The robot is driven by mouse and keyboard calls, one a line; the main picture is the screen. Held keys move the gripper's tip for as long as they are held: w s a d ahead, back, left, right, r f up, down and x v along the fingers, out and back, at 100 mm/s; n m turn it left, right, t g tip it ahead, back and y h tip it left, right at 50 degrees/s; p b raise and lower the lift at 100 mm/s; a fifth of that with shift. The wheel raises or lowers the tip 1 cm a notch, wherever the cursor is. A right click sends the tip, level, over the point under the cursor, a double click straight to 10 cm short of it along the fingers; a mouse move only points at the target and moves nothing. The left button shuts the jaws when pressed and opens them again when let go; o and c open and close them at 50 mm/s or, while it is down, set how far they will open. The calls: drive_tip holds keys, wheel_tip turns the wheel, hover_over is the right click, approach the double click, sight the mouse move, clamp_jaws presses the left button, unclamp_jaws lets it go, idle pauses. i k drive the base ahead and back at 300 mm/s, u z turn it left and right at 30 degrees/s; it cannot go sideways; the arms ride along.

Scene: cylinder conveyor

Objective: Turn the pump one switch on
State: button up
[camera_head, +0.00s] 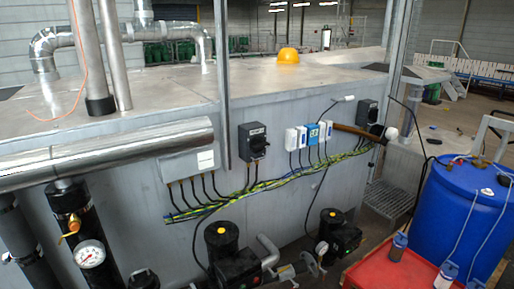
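A black switch box with a rotary knob (258,144) is mounted on the grey panel wall, left of the middle of the view. A second black switch box (367,111) is on the same wall further right. I cannot read a label that tells which one is the pump one switch, and the knob positions are too small to tell. Two pumps with yellow caps stand below, one left (221,236) and one right (333,217).
White and blue modules (311,134) and a grey junction box (189,164) sit on the wall. Cables (260,187) run below. A brown bar (357,132) lies before the wall. A blue barrel (459,212) and red crate (400,270) stand right. Pipes and a gauge (91,254) are left.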

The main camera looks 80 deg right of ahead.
sight(258, 143)
drive_tip(key=z, duration=0.3)
drive_tip(key=k, duration=0.3)
drive_tip(key=z, duration=1.2)
